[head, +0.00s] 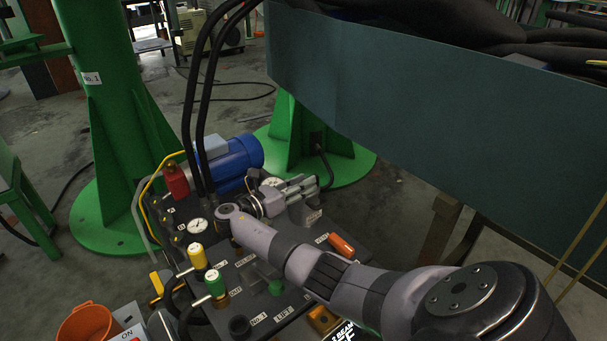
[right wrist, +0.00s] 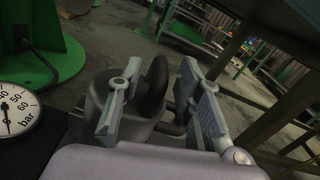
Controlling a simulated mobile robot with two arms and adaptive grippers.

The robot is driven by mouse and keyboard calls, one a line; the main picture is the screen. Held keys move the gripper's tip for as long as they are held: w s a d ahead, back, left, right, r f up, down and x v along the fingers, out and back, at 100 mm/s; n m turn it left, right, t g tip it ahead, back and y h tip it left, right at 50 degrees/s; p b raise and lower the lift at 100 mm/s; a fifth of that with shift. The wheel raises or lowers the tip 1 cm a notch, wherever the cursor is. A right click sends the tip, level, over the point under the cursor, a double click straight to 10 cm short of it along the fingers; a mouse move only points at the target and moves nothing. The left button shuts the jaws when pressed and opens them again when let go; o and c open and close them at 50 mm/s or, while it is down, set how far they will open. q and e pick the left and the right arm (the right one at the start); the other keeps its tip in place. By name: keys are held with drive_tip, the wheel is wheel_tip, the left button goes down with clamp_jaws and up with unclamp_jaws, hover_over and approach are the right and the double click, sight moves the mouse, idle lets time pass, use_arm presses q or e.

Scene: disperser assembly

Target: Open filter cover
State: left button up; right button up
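The filter, a grey round housing, shows in the right wrist view with its cover (right wrist: 140,108) and a dark upright knob or handle (right wrist: 153,80) on top. My right gripper (right wrist: 160,100) is open, with one finger on each side of the dark knob; I cannot tell whether either finger touches it. In the head view my right gripper (head: 306,187) reaches over the far edge of the machine panel, largely hiding the filter. The cover looks seated on the housing. My left gripper is not in view.
A pressure gauge (right wrist: 15,110) is left of the filter. A blue motor (head: 232,160) stands behind. A large teal panel (head: 400,110) overhangs at right.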

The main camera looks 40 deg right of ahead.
drive_tip(key=shift+d, duration=0.35)
drive_tip(key=shift+c, duration=0.3)
clamp_jaws()
drive_tip(key=shift+f, duration=0.1)
idle(0.4)
